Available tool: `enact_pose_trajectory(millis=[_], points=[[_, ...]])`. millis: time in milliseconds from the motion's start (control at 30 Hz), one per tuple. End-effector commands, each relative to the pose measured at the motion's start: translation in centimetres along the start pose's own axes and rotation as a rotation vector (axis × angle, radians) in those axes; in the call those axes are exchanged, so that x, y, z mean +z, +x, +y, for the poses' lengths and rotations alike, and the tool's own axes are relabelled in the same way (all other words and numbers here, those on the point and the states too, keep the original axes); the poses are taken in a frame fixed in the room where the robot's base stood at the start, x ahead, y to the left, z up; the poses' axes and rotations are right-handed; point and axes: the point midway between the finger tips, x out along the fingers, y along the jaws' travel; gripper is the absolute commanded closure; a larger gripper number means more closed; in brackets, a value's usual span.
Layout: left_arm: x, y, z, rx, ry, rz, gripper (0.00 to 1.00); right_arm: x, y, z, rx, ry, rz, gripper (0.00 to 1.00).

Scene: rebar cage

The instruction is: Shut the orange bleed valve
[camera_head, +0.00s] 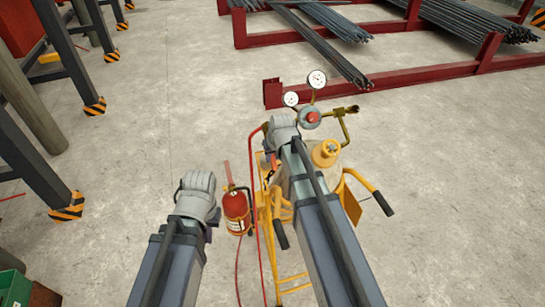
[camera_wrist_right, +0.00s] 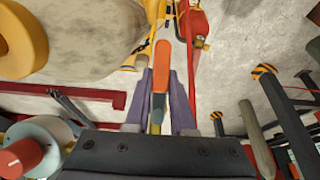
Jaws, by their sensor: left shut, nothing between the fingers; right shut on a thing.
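The orange bleed valve lever (camera_wrist_right: 161,62) lies between the two purple fingers of my right gripper (camera_wrist_right: 160,80) in the right wrist view. The gripper is shut on it. In the head view my right gripper (camera_head: 272,160) is at the left side of the regulator, beside the red hose; my arm hides most of the lever there. The regulator (camera_head: 310,117) has a red knob and two white gauges (camera_head: 317,79). My left gripper (camera_head: 211,216) is shut and empty, left of the red extinguisher; its fingers are mostly hidden by its wrist.
A yellow-topped cylinder (camera_head: 326,153) stands on a yellow cart (camera_head: 290,283) with black-gripped handles (camera_head: 383,203). A red fire extinguisher (camera_head: 236,212) hangs at its left. Red racks (camera_head: 440,70) with rebar lie behind; striped-foot posts (camera_head: 68,207) stand left. Floor right is clear.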

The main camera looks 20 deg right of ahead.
Motion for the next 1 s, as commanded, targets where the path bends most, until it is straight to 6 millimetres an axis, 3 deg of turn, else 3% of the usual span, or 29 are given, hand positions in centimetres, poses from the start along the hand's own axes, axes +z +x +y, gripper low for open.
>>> enact_pose_trajectory(millis=[367, 1000], points=[[0.0, 0.1, 0.0, 0.000, 0.000, 0.000, 1.00, 0.1, 0.1, -0.2, -0.048, 0.092, 0.000, 1.00], [-0.1, 1.5, 0.1, 0.000, -0.001, 0.001, 1.00, -0.3, -0.1, -1.9, -0.317, 0.611, -0.003, 1.00]])
